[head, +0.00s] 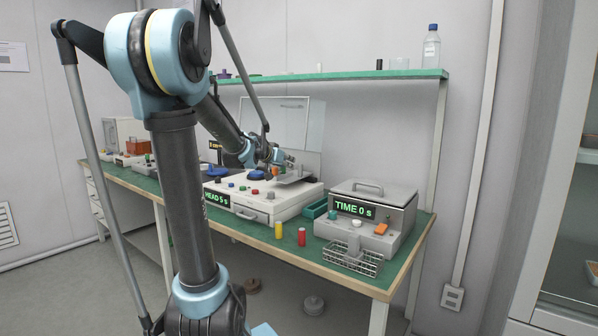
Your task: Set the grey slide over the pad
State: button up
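My arm reaches over the bench to a white instrument (290,207) whose green display reads "HEAD 5 s". My gripper (282,166) is small in the head view, just above the instrument's top, partly hidden by my own arm. Its fingers are too small to tell open from shut. A flat light-grey piece (297,178) shows on or just above the instrument's top, by the gripper; it may be the grey slide. I cannot tell whether the gripper touches it. I cannot make out the pad with certainty.
A metal unit (398,211) reading "TIME 0 s" stands right, with a wire basket (352,258) before it. Yellow (278,230) and red (301,237) cylinders stand near the bench's front edge. A green shelf (380,75) hangs above. Other instruments stand left.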

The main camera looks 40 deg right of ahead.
aim_at(299, 168)
jog(key=x, duration=1.4)
jog(key=shift+w+f, duration=0.1)
jog(key=shift+f, duration=0.05)
